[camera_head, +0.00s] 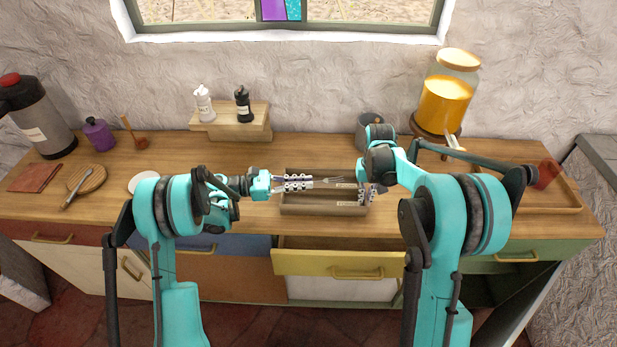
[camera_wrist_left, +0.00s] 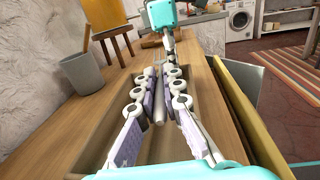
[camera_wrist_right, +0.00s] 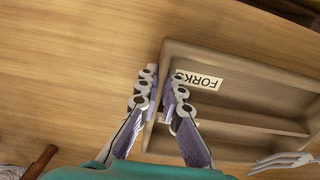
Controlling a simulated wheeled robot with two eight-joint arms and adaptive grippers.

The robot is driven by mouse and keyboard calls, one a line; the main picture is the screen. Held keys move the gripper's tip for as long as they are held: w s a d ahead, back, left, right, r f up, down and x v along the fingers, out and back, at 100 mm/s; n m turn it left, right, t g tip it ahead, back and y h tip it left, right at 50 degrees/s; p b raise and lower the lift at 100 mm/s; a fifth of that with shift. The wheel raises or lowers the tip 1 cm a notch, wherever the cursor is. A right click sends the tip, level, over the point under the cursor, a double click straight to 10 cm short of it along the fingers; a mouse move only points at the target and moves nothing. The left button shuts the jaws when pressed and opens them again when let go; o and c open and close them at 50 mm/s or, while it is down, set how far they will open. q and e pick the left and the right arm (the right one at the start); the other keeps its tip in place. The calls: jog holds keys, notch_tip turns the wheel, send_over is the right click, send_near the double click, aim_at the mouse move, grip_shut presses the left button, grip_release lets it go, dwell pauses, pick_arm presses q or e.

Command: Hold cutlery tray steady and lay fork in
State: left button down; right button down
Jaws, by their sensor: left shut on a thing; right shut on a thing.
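The wooden cutlery tray (camera_head: 323,210) lies on the counter near its front edge, its compartments running lengthwise. My right gripper (camera_head: 367,195) is shut on the tray's right end wall; in the right wrist view its fingers (camera_wrist_right: 159,85) straddle that wall beside the FORKS label (camera_wrist_right: 199,80). A second label is partly hidden by the fingers. My left gripper (camera_head: 304,183) is shut on the fork (camera_head: 334,180), with the tines pointing right over the tray. The fork's handle (camera_wrist_left: 160,108) shows between the fingers in the left wrist view, and its tines (camera_wrist_right: 283,160) in the right wrist view.
An open yellow drawer (camera_head: 336,263) juts out below the counter in front of the tray. A grey pot (camera_head: 366,130) and a drink dispenser (camera_head: 445,98) stand behind my right arm. A small shelf (camera_head: 232,127) with shakers stands at the back.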

pick_arm(q)
jog(key=shift+f, duration=2.3)
jog(key=c, duration=1.6)
grip_release()
jog(key=shift+a, duration=0.1)
jog(key=a, duration=0.8)
jog(key=s+a, duration=0.1)
jog(key=a, duration=0.2)
jog(key=shift+a, duration=0.4)
pick_arm(e)
jog(key=c, duration=1.6)
grip_release()
